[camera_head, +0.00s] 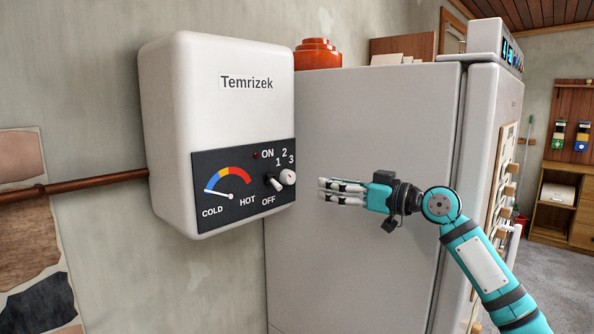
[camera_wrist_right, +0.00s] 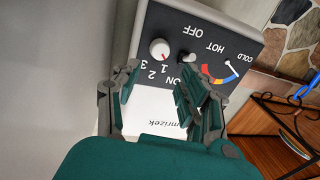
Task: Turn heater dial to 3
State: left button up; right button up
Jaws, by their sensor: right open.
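The white heater (camera_head: 215,110), labelled Temrizek, hangs on the wall with a black control panel (camera_head: 235,212) low on its front. The dial (camera_head: 288,177) is a round white knob at the panel's right, below the numbers 1, 2 and 3. In the right wrist view the dial (camera_wrist_right: 159,48) appears upside down, its red mark towards the 1. A small switch (camera_wrist_right: 187,57) sits beside it, between ON and OFF. My right gripper (camera_head: 322,190) is open and empty, to the right of the dial and apart from it. My left gripper is out of view.
A grey fridge (camera_head: 365,240) stands close to the heater's right, behind my right arm. A copper pipe (camera_head: 95,183) enters the heater from the left. A temperature gauge (camera_head: 228,185) is on the panel. A red-orange pot (camera_head: 317,55) sits on the fridge.

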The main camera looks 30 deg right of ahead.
aim_at(292, 179)
jog(key=p+x, duration=0.3)
jog(key=x, duration=0.6)
jog(key=shift+w+r, duration=0.1)
jog(key=shift+w, duration=0.05)
jog(key=shift+w+a, duration=0.2)
jog(key=shift+w, duration=0.15)
jog(key=shift+c, duration=0.2)
jog(key=c, duration=0.8)
jog(key=shift+c, duration=0.2)
